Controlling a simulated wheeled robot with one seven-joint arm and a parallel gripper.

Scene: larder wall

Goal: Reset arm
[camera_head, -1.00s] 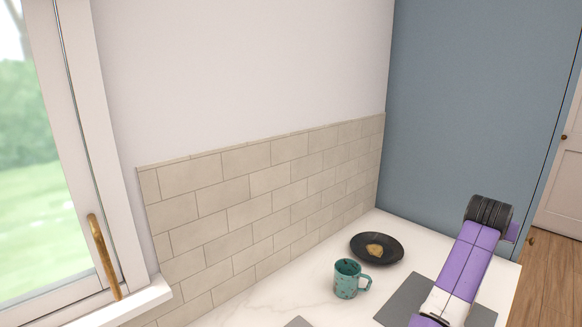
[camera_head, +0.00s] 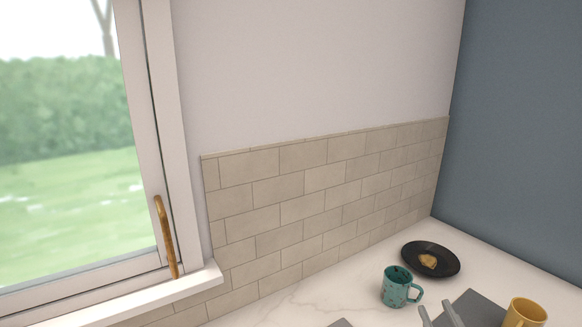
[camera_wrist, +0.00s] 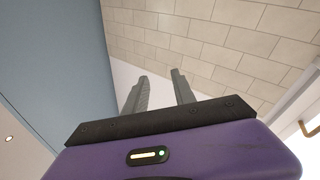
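My gripper (camera_wrist: 158,92) shows in the wrist view with its two grey fingers spread apart and nothing between them. In the head view the tips of my gripper (camera_head: 440,314) show at the bottom edge, just below the teal mug. The rest of my arm is outside the head view. The wrist view looks past the fingers toward the tiled wall and the blue wall.
A teal speckled mug (camera_head: 396,287) stands on the white counter (camera_head: 300,300). Behind it lies a black plate (camera_head: 412,262) with a brown food piece (camera_head: 428,261). A yellow mug (camera_head: 523,314) stands at lower right, by a grey mat (camera_head: 482,306). A window (camera_head: 70,150) is at left.

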